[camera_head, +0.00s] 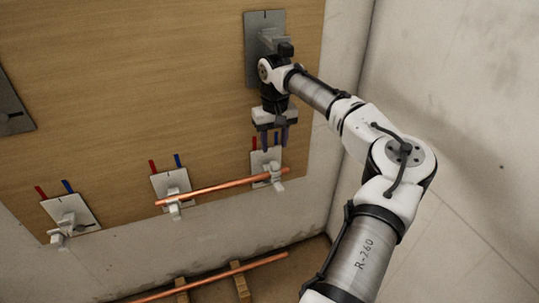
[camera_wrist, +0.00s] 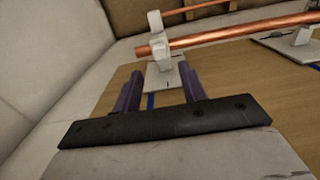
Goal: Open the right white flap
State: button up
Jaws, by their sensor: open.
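The right white flap (camera_head: 274,171) is on a small grey plate (camera_head: 259,158) low on the wooden board, at the right end of a copper pipe (camera_head: 222,188). In the wrist view the white flap (camera_wrist: 157,28) stands at the pipe's near end, above its plate (camera_wrist: 178,79). Whether its catch is closed is too small to tell. My gripper (camera_head: 274,142) is just above this plate, fingers pointing down. Its two purple fingers are apart and empty in the wrist view (camera_wrist: 161,76), with the flap beyond their tips and not between them.
A middle white bracket (camera_head: 173,197) also carries the pipe. A left bracket (camera_head: 66,226) has no pipe. Red and blue strips mark the plates. Another copper pipe (camera_head: 215,277) lies on wooden blocks below. A grey plate (camera_head: 264,22) is above my gripper, and a wall (camera_head: 460,100) stands right.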

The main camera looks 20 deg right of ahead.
aim_at(274, 163)
jog(key=shift+s+f+b, duration=0.1)
jog(key=shift+f+b, duration=0.4)
jog(key=shift+f, duration=3.1)
grip_shut()
